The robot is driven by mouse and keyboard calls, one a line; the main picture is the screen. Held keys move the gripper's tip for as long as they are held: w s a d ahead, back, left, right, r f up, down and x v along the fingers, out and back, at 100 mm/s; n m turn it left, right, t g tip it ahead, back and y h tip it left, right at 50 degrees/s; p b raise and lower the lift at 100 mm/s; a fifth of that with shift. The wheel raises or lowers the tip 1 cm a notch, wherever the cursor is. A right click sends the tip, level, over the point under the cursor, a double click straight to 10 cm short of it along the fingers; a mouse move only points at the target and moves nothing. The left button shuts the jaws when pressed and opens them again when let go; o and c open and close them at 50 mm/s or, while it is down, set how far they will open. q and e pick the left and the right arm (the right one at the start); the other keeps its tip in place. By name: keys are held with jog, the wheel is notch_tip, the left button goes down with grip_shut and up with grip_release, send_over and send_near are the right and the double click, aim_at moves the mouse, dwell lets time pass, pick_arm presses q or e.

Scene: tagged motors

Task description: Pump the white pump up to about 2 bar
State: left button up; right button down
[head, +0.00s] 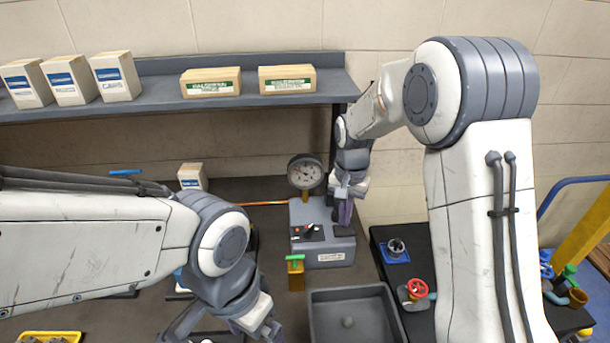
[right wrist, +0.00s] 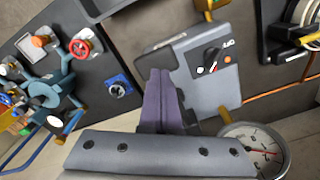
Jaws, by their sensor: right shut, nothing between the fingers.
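A grey pump box (head: 322,245) stands at the back of the bench; I see no clearly white pump. It carries a dark switch plate with a knob (right wrist: 211,57) and a white label. A round white-faced gauge (head: 305,172) stands behind it, also visible in the right wrist view (right wrist: 256,153); its reading is too small to tell. My right gripper (head: 345,217) is shut and empty, its purple fingers (right wrist: 160,78) pointing down at the box's right side, over a dark pad. Whether they touch it I cannot tell. My left gripper (head: 268,330) is low in front, cut by the frame edge.
A grey tray (head: 312,302) sits in front of the box, with a green-handled brass valve (head: 295,270) beside it. A dark board with a red-wheeled valve (head: 415,291) lies right. A shelf (head: 160,98) with cartons runs above. My left arm covers much of the left bench.

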jog(key=shift+f, duration=0.5)
jog(key=shift+r+p, duration=2)
jog(key=shift+r, duration=0.5)
notch_tip(320, 180, up, 5)
jog(key=p, duration=0.4)
jog(key=s+a+n+b, duration=0.55)
jog(key=s+a, duration=0.35)
jog(key=s, duration=0.3)
jog(key=s+f+n+b, duration=0.2)
jog(key=s+n, duration=0.2)
jog(key=s, duration=0.4)
jog(key=s+f+n+y+b, duration=0.1)
jog(key=s+n, duration=0.3)
jog(key=s, duration=0.4)
jog(key=shift+s+a+f+b, duration=0.3)
jog(key=shift+f+b, duration=0.2)
jog(key=shift+f, duration=0.25)
